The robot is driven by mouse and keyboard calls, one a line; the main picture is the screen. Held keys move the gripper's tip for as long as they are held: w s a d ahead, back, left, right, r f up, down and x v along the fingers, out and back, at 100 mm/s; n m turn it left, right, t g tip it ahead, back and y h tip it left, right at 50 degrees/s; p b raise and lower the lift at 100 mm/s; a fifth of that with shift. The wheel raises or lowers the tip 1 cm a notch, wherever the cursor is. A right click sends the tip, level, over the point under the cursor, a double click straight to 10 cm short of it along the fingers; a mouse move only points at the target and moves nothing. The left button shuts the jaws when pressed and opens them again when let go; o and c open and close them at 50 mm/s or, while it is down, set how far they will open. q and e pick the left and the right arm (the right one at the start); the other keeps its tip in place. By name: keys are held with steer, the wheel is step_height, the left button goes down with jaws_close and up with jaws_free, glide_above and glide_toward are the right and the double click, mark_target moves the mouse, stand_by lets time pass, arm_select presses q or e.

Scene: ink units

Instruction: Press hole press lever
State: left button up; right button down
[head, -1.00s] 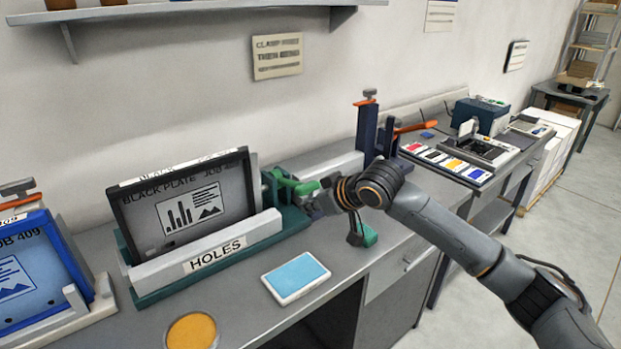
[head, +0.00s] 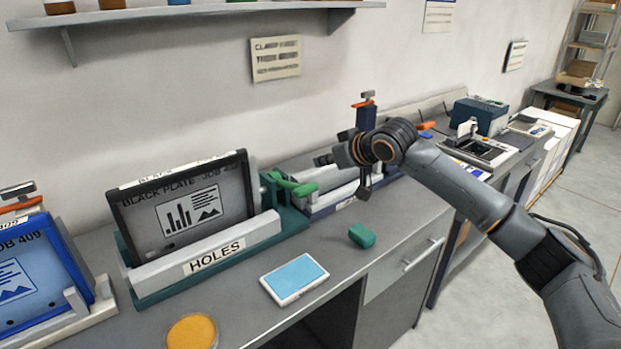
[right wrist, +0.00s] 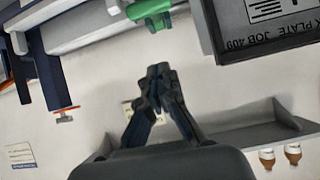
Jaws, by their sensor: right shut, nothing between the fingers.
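The hole press marked HOLES (head: 218,252) stands on the bench with a dark framed black plate (head: 185,205) upright in it. Its green lever (head: 300,188) sticks out at the press's right end, sloping slightly down to the right. My right gripper (head: 322,160) is up and to the right of the lever, apart from it and empty. In the right wrist view its fingers (right wrist: 158,72) are together, with the lever (right wrist: 150,8) at the top edge, clear of the tips. My left gripper is out of view.
A blue framed plate (head: 35,270) stands at left. Behind my right forearm is another clamp fixture (head: 366,118).

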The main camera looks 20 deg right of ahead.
steer(key=p, duration=0.2)
glide_above(310, 193)
steer(key=w, duration=0.1)
steer(key=f, duration=0.3)
steer(key=shift+a+f, duration=0.2)
steer(key=shift+f, duration=0.15)
steer(key=shift+s+d+f+p, duration=0.15)
steer(key=shift+f+p, duration=0.35)
steer(key=shift+f, duration=0.75)
steer(key=shift+s+d+f, duration=0.15)
steer(key=shift+s+f, duration=0.25)
steer(key=shift+f, duration=0.45)
